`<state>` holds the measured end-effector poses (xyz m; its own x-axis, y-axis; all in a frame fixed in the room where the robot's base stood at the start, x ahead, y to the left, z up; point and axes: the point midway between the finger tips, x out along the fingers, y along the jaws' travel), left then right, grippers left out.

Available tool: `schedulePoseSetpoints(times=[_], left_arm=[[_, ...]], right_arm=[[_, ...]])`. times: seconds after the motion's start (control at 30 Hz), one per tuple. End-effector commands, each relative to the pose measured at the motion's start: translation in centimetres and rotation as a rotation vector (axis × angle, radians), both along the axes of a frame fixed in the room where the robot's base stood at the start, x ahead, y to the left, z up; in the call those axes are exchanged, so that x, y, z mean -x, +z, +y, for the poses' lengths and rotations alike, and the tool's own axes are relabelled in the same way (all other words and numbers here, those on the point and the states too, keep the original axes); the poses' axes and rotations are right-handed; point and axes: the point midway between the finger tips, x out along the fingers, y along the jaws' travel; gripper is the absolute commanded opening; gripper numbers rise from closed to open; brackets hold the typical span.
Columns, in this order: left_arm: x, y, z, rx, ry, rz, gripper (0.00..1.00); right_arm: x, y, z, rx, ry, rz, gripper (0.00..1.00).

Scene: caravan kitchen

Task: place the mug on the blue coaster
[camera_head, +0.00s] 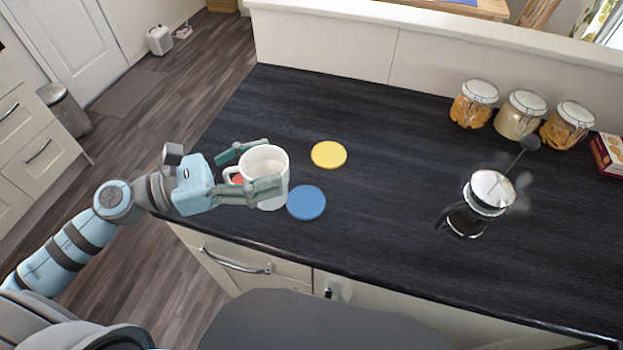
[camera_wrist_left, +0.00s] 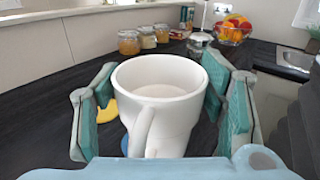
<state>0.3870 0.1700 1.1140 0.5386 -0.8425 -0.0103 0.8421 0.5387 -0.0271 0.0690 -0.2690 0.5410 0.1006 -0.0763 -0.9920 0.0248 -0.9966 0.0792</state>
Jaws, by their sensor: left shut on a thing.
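A white mug (camera_head: 266,170) with its handle towards my wrist is upright between the fingers of my left gripper (camera_head: 265,166). The gripper is shut on it, with one teal finger pad on each side. The mug fills the middle of the left wrist view (camera_wrist_left: 160,95). The blue coaster (camera_head: 306,203) lies flat on the dark counter just right of the mug's base in the head view. Only a sliver of it shows behind the mug in the left wrist view. I cannot tell how high the mug is above the counter. My right gripper is not in view.
A yellow coaster (camera_head: 329,154) lies beyond the blue one, and a small red patch (camera_head: 237,179) shows by the mug handle. A French press (camera_head: 481,203) stands to the right. Several jars (camera_head: 519,114) stand at the back. The middle of the counter (camera_head: 390,170) is clear.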

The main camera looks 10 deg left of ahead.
Motion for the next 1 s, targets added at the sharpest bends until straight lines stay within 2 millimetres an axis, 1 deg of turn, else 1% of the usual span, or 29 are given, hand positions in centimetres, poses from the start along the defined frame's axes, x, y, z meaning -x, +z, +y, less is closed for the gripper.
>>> schedulePoseSetpoints(times=[0.03, 0.1, 0.17, 0.2, 0.27, 0.3, 0.33, 0.37, 0.47, 0.5, 0.57, 0.6, 0.7, 0.8, 0.87, 1.0], left_arm=[[-1.3, 2.3, -0.8, 0.009, -0.023, -0.022, 0.27], [-3.1, 4.6, -2.2, 0.014, -0.056, -0.022, 0.27], [-4.9, 6.4, -3.2, 0.014, -0.067, -0.02, 0.27], [-6.1, 7.4, -3.8, 0.014, -0.067, -0.017, 0.27], [-7.6, 8.4, -4.4, 0.011, -0.059, -0.01, 0.27], [-8.2, 8.5, -4.7, 0.009, -0.054, -0.006, 0.27], [-8.5, 8.2, -4.7, 0.009, -0.05, -0.002, 0.27], [-8.6, 7.7, -4.8, 0.007, -0.048, 0.002, 0.27], [-8.6, 4.4, -4.8, 0.007, -0.046, 0.008, 0.27], [-8.5, 2.8, -4.8, 0.009, -0.046, 0.009, 0.27], [-8.4, 0.3, -4.8, 0.008, -0.046, 0.008, 0.27], [-8.4, -1.3, -4.7, 0.009, -0.046, 0.008, 0.27], [-8.4, -4.6, -4.7, 0.007, -0.045, 0.005, 0.27], [-8.3, -6.4, -4.7, 0.006, -0.045, 0.001, 0.27], [-8.3, -7.1, -4.7, 0.005, -0.046, 0.001, 0.27], [-8.3, -9.9, -4.7, 0.006, -0.044, 0.001, 0.27]], right_arm=[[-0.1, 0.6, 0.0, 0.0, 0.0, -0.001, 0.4], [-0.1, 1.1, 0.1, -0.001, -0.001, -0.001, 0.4], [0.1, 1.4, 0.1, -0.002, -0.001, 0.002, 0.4], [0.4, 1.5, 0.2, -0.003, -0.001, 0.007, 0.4], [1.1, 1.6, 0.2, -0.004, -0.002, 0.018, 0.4], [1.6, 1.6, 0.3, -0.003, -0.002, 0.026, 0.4], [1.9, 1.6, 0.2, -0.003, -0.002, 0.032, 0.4], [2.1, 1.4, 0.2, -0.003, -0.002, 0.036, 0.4], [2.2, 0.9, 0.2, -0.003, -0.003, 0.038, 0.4], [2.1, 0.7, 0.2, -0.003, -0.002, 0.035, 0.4], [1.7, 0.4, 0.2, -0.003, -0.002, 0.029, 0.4], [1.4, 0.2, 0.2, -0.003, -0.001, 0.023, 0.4], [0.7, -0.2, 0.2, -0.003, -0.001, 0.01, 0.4], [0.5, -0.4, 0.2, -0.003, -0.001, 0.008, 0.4], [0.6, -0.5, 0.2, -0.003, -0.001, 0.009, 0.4], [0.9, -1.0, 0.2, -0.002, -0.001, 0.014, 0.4]])
